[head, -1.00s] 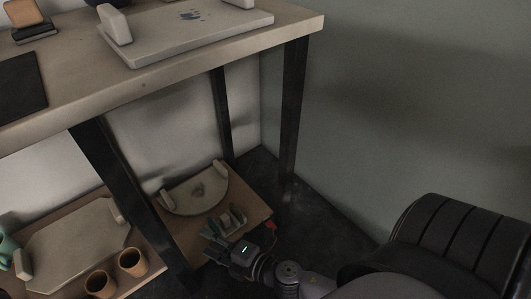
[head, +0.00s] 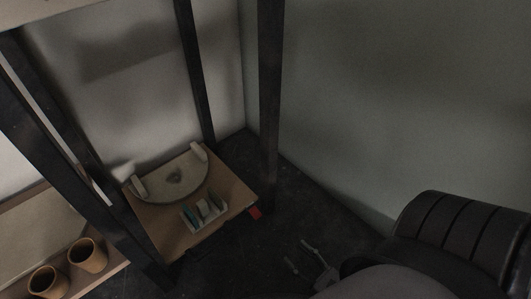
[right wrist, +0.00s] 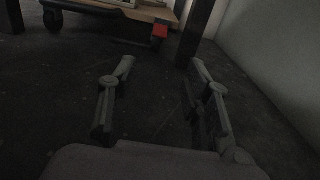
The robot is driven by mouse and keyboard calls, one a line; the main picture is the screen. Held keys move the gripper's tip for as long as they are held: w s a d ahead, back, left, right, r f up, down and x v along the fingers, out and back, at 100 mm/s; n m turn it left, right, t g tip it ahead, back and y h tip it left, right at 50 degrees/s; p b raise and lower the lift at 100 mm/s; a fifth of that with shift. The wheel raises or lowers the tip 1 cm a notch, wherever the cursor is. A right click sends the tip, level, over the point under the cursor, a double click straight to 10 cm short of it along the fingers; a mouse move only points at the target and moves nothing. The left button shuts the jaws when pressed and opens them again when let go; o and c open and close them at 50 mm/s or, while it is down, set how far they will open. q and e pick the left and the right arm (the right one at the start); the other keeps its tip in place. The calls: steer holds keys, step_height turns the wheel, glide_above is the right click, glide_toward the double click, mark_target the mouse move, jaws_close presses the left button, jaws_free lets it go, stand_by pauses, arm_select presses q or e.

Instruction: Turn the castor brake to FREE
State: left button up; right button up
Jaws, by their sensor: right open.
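The castor brake appears as a small red tab (head: 255,212) at the right front corner of the low wooden trolley (head: 229,190). In the right wrist view the red tab (right wrist: 160,31) hangs under the board's edge, near a dark table leg. Which setting it is in is too small to tell. A dark castor wheel (right wrist: 53,17) shows at the upper left there. My right gripper (head: 300,257) is open and empty, low over the dark floor, right of and nearer than the tab. Its two spread fingers (right wrist: 162,65) point toward the trolley, apart from the tab. My left gripper is not in view.
The trolley carries a half-round board (head: 175,185) with two pale handles and a small rack (head: 204,212) of upright pieces. Dark table legs (head: 270,100) stand around it. Two clay cups (head: 88,255) are at lower left. The floor (head: 300,205) by the right wall is clear.

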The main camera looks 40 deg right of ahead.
mark_target(257, 215)
steer(key=w+b, duration=0.1)
steer(key=w, duration=0.4)
steer(key=w+a+b, duration=0.1)
steer(key=w+b, duration=0.1)
steer(key=w, duration=0.4)
steer(key=w+b, duration=0.2)
steer(key=w, duration=0.3)
steer(key=shift+w+a, duration=0.15)
steer(key=shift+w, duration=0.15)
jaws_close()
